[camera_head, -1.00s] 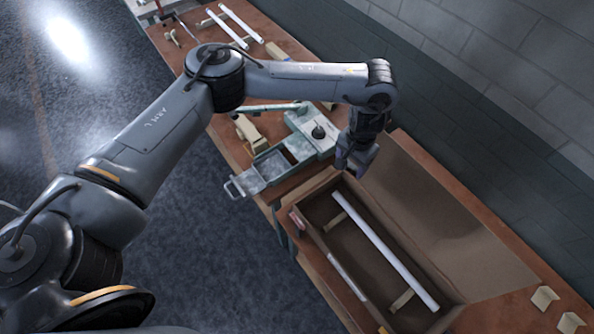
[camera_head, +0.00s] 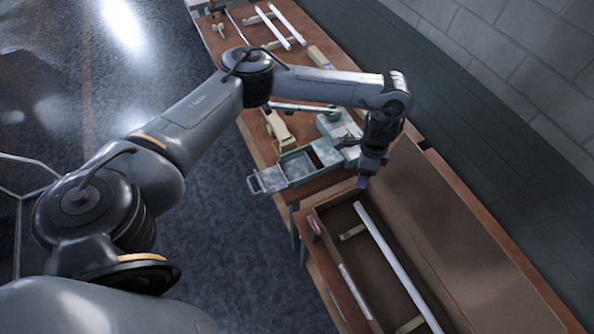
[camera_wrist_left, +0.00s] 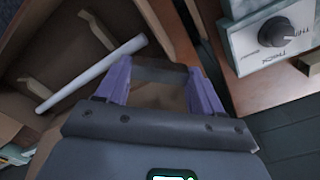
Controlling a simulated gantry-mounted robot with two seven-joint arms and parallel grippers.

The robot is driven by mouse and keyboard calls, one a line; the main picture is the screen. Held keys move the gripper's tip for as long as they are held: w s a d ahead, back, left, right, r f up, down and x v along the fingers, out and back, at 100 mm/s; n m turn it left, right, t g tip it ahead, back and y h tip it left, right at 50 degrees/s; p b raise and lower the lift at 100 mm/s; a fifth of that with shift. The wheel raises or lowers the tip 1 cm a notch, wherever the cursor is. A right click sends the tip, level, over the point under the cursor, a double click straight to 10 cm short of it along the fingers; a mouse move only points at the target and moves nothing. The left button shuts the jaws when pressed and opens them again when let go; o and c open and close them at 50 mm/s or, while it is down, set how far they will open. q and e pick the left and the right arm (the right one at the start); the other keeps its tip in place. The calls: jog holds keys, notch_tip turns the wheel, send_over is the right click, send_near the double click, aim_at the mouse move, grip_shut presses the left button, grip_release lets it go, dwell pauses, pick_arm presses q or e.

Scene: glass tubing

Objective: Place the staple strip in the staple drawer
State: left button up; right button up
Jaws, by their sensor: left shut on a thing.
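The strip is too small to make out in the head view. The staple drawer appears to be the grey-green open drawer (camera_head: 268,181) with a loop handle, pulled out to the left of the device. My right gripper is not in view.
The open box (camera_head: 318,222) holds a long white tube (camera_head: 392,262) on wooden supports; its lid (camera_head: 450,235) leans open. The device (camera_head: 335,128) has a dial (camera_wrist_left: 283,30). More white tubes (camera_head: 283,25) lie at the far bench end. A wall runs along the right.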

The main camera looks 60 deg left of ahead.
pick_arm(q)
jog(key=s+a+f+m+b, duration=0.1)
jog(key=s+a+f+m, duration=0.2)
jog(key=a+m, duration=0.55)
jog(key=m+b, duration=0.1)
jog(key=b, duration=0.5)
send_over(297, 170)
jog(key=f, duration=0.7)
jog(key=shift+w+d, duration=0.2)
jog(key=shift+s+a+f, duration=0.2)
jog(key=shift+s+a, duration=0.05)
jog(key=shift+f+b, duration=0.3)
jog(key=shift+f, duration=1.7)
jog(key=shift+f, duration=0.15)
jog(key=o, duration=0.9)
jog(key=shift+c, duration=0.2)
